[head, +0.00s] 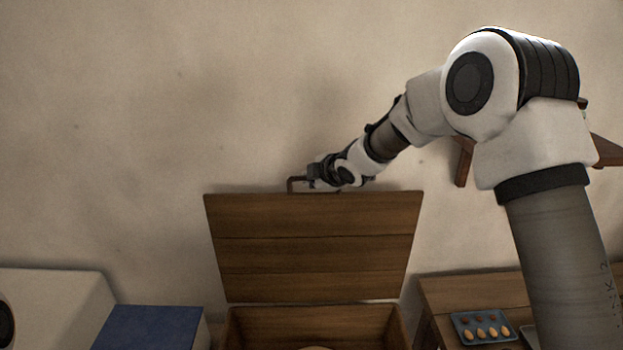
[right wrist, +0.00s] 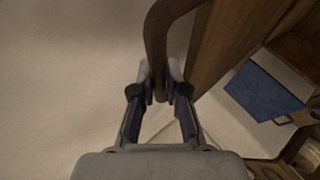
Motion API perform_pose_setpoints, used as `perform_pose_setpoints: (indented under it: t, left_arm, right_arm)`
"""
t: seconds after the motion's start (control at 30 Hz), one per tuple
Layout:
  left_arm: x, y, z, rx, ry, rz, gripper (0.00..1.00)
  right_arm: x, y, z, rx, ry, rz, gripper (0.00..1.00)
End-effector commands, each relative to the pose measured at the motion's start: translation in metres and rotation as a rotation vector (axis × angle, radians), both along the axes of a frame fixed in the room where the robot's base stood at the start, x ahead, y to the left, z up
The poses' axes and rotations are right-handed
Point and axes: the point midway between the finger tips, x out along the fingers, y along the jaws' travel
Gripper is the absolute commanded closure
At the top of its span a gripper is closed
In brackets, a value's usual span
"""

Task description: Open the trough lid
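The trough lid (head: 312,247) is a brown plank panel, standing raised and nearly upright at the back of the wooden trough (head: 235,325). The trough's mouth shows open below it, with a bit of something pale inside at the picture's bottom edge. A dark handle (head: 291,184) sits at the lid's top edge. My right gripper (head: 315,181) is at this handle. In the right wrist view, the fingers of my right gripper (right wrist: 160,92) are closed on both sides of the handle bar (right wrist: 157,45), with the lid (right wrist: 222,45) beside it. My left gripper is not in view.
A blue box or cloth-like block (head: 150,327) and a white unit (head: 50,300) stand at the left. A wooden table (head: 470,290) with a tray of eggs (head: 481,327) is at the right. A wooden shelf (head: 606,150) is on the wall behind my arm.

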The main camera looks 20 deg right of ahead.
Motion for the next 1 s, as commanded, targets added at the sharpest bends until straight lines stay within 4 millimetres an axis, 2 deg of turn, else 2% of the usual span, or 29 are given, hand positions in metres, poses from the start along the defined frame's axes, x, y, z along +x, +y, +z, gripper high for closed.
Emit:
perform_pose_setpoints:
  t: [0.03, 0.07, 0.1, 0.47, 0.57, 0.83, 1.0]
  left_arm:
    - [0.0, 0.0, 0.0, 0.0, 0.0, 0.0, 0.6]
    - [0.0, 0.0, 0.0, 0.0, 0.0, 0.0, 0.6]
    - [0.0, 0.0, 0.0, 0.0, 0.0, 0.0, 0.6]
    - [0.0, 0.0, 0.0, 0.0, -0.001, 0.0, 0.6]
    - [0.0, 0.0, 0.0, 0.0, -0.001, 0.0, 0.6]
    - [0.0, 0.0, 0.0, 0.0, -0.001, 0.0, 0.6]
    - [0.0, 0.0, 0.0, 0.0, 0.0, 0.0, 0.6]
  right_arm:
    - [-0.001, 0.0, -0.002, 0.0, 0.003, -0.001, 0.76]
    - [-0.001, 0.0, -0.002, 0.0, 0.003, -0.001, 0.66]
    - [-0.001, 0.0, -0.001, 0.0, 0.003, -0.001, 0.61]
    - [-0.005, 0.0, 0.003, 0.0, 0.001, 0.0, 0.61]
    - [-0.017, -0.002, 0.013, 0.001, 0.0, -0.001, 0.61]
    - [-0.074, -0.008, 0.05, 0.003, 0.001, -0.001, 0.61]
    - [-0.095, -0.011, 0.063, 0.002, 0.001, -0.001, 0.61]
